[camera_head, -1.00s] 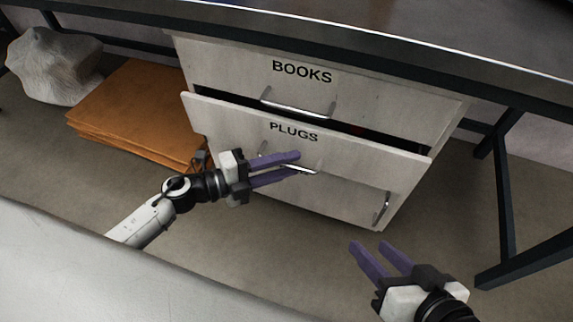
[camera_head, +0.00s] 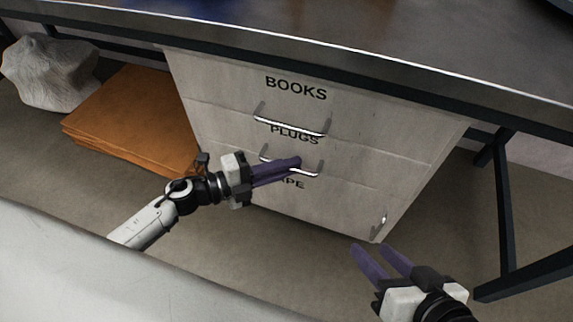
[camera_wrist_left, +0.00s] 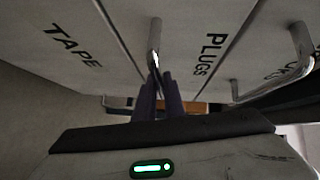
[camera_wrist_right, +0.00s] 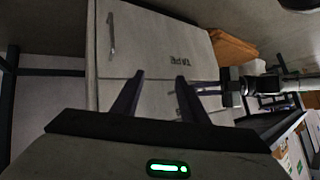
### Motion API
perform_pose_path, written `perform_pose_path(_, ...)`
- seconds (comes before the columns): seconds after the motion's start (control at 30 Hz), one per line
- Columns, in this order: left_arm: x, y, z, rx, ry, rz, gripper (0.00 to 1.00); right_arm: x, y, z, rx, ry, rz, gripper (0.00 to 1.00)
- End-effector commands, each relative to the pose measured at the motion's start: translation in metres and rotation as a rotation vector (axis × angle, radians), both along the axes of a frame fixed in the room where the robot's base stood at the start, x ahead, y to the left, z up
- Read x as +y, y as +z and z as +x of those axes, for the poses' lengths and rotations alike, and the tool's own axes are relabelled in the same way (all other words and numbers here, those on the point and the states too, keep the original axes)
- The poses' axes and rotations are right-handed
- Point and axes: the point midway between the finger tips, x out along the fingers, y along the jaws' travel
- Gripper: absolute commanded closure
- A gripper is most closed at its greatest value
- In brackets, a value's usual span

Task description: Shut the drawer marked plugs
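The plugs drawer (camera_head: 350,152) is the middle drawer of a pale cabinet, and its front sits level with the fronts above and below. Its label (camera_head: 295,134) is partly covered by the handle above. My left gripper (camera_head: 297,166) is at the plugs handle (camera_head: 308,173), its purple fingers close together and hiding part of it. In the left wrist view the fingers (camera_wrist_left: 160,80) are closed around the handle bar (camera_wrist_left: 156,38). My right gripper (camera_head: 375,252) is open and empty, apart from the cabinet's front; its spread fingers show in the right wrist view (camera_wrist_right: 155,82).
The books drawer (camera_head: 230,85) above is shut; the tape drawer (camera_head: 330,205) is below, with a handle (camera_head: 379,224) at its right. The dark tabletop (camera_head: 400,45) overhangs the cabinet. Orange folders (camera_head: 130,115) and a grey rock (camera_head: 50,75) lie left. A table leg (camera_head: 508,210) stands right.

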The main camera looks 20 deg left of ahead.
Motion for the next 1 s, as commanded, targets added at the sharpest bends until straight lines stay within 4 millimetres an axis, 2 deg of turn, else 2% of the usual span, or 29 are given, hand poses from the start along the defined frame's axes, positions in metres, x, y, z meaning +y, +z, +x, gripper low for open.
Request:
perform_pose_path(0.27, 0.001, 0.0, 0.002, -0.001, 0.006, 0.001, 1.0, -0.002, -0.005, 0.003, 0.007, -0.001, -0.011, 0.6)
perform_pose_path(0.3, 0.001, 0.0, 0.002, -0.002, 0.007, 0.001, 0.89, -0.002, -0.005, 0.003, 0.007, -0.001, -0.01, 0.6)
perform_pose_path(0.4, 0.001, 0.0, 0.002, -0.001, 0.005, 0.0, 0.72, -0.002, -0.006, 0.001, 0.011, -0.001, -0.009, 0.6)
perform_pose_path(0.77, 0.003, 0.0, -0.003, 0.001, 0.002, 0.0, 0.72, -0.001, -0.006, -0.004, 0.02, -0.001, -0.008, 0.6)
perform_pose_path(1.0, 0.031, 0.006, -0.03, 0.006, 0.002, 0.002, 0.72, -0.005, -0.003, -0.003, 0.026, -0.002, -0.035, 0.6)
